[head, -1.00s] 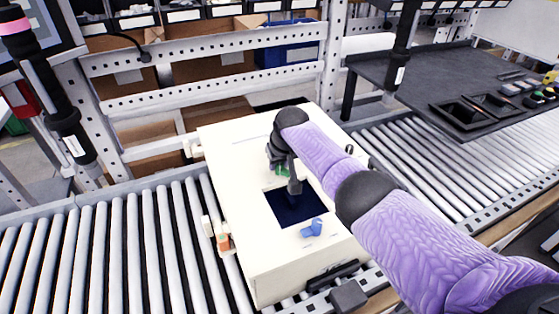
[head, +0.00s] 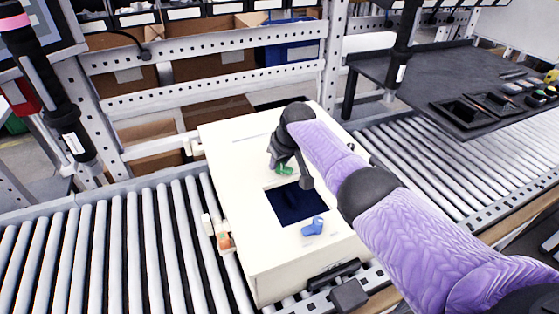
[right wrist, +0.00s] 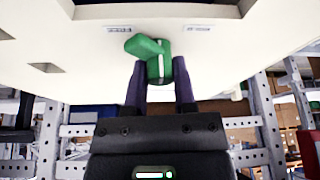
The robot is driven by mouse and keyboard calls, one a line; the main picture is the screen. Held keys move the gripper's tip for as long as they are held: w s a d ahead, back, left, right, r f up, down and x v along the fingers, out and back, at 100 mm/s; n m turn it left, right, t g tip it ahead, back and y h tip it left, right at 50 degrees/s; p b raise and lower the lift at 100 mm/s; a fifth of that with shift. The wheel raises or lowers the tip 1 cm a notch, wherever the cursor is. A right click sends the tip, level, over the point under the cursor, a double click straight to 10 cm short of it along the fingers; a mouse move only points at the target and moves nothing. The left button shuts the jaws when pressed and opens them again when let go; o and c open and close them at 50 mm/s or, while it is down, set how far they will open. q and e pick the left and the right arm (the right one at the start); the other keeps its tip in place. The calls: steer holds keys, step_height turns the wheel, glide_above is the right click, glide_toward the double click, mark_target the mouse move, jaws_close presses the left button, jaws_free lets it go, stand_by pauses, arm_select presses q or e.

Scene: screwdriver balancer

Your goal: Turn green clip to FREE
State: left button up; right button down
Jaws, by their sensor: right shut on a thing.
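The green clip (head: 284,170) sits on the top face of the cream box (head: 250,250), just behind its dark square opening. My right gripper (head: 278,165) reaches down onto the clip. In the right wrist view its two dark fingers (right wrist: 160,82) are closed on either side of the clip's body. A blue clip (head: 313,227) sits in front of the opening. My left gripper is out of view.
The box stands on a roller conveyor (head: 100,250). Orange and white parts (head: 222,238) stick out from its left side. A metal frame (head: 210,80) rises behind it. A dark table with trays (head: 470,110) stands at right.

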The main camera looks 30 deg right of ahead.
steer(key=shift+s+f, duration=0.15)
steer(key=shift+f, duration=0.05)
stand_by(0.5)
stand_by(0.4)
steer(key=c, duration=0.7)
jaws_free()
steer(key=shift+c, duration=0.2)
steer(key=shift+o, duration=1.5)
steer(key=shift+r, duration=0.1)
